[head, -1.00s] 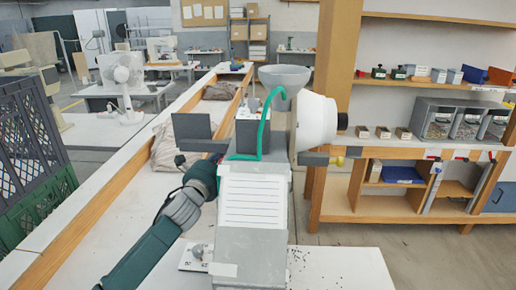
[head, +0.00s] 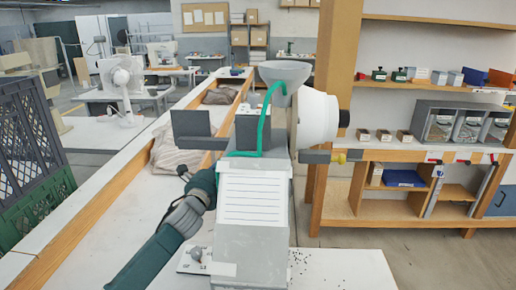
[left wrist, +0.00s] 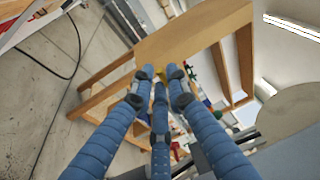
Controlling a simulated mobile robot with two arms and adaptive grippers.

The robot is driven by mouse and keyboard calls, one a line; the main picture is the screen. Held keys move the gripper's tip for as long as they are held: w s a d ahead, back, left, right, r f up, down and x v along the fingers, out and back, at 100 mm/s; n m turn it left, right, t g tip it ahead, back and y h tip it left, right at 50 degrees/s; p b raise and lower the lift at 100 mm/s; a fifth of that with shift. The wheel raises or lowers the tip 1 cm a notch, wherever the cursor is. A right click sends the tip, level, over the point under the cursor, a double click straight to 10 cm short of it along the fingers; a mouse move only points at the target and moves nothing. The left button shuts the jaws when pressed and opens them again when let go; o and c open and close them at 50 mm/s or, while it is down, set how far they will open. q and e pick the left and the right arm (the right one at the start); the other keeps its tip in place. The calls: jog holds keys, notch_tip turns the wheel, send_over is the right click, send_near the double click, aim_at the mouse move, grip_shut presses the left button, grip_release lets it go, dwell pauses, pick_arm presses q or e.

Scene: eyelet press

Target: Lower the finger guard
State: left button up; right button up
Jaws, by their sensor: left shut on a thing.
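The grey eyelet press (head: 252,242) stands on the white table, with a funnel (head: 285,73) on top and a green tube (head: 264,118). My left gripper (head: 209,177) is low at the press's left side, its fingertips mostly hidden in the head view. The guard itself is not clearly visible. My right gripper is not in view.
A dark grey plate (head: 191,123) and a white round housing (head: 317,117) flank the press head. A wooden shelf unit (head: 338,195) stands to the right. Green and dark crates (head: 35,150) stand at the left. The bench left of the press is mostly clear.

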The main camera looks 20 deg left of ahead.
pick_arm(q)
jog(key=f+b, duration=0.1)
jog(key=f, duration=0.1)
jog(key=s+f+b, duration=0.1)
jog(key=shift+d+f, duration=0.15)
jog(key=shift+f, duration=0.25)
dwell(0.5)
jog(key=o, duration=0.7)
jog(key=shift+o, duration=0.2)
jog(key=shift+s, duration=0.1)
jog(key=shift+s, duration=0.1)
